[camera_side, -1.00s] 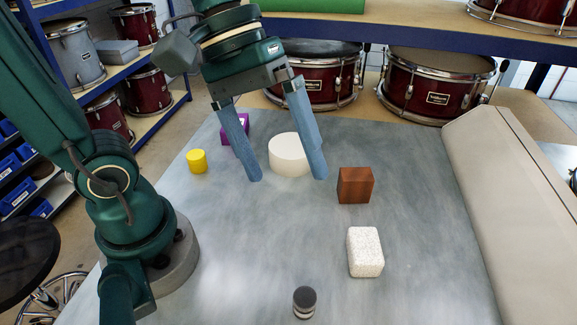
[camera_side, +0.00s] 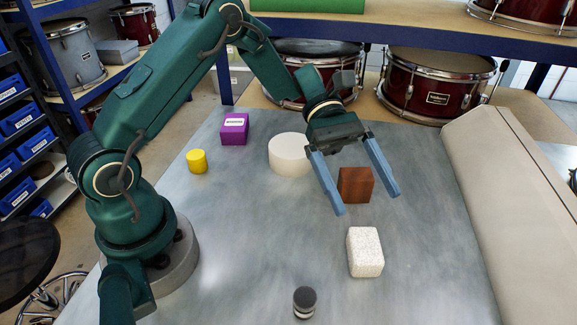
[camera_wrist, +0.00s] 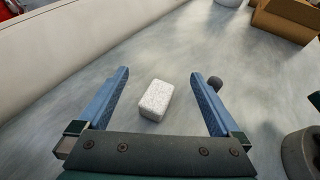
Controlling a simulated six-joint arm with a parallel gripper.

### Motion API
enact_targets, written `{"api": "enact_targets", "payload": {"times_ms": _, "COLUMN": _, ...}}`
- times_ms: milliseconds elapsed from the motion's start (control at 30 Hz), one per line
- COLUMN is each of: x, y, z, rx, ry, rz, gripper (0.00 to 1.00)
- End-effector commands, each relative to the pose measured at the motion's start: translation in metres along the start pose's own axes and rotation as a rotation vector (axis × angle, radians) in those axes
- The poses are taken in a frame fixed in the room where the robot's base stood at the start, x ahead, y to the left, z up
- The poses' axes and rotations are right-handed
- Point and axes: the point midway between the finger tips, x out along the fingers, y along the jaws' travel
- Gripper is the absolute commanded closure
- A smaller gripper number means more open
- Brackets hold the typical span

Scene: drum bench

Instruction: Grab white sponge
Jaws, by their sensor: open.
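The white sponge (camera_side: 365,252) is a speckled, rounded block lying on the grey bench top, front of centre right in the side view. In the wrist view the sponge (camera_wrist: 156,100) shows between my two blue fingers. My gripper (camera_side: 368,203) is open and empty. In the side view its fingertips are above and behind the sponge, apart from it. The open gripper also shows in the wrist view (camera_wrist: 160,77).
A brown block (camera_side: 355,185) stands just behind the sponge, partly overlapped by my fingers in view. A dark-topped cylinder (camera_side: 304,302) is front left of it. A white cylinder (camera_side: 288,155), purple box (camera_side: 234,129) and yellow cylinder (camera_side: 197,161) stand farther back. A beige padded piece (camera_side: 505,200) borders the right.

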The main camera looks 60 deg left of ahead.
Motion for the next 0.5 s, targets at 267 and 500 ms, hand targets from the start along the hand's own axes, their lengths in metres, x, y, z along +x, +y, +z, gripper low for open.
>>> {"api": "enact_targets", "payload": {"times_ms": 267, "x": 0.012, "y": -0.001, "z": -0.031, "rx": -0.006, "ry": -0.002, "rz": 0.0, "gripper": 0.0}}
{"api": "enact_targets", "payload": {"times_ms": 500, "x": 0.02, "y": -0.001, "z": -0.05, "rx": -0.007, "ry": -0.002, "rz": -0.001, "gripper": 0.0}}
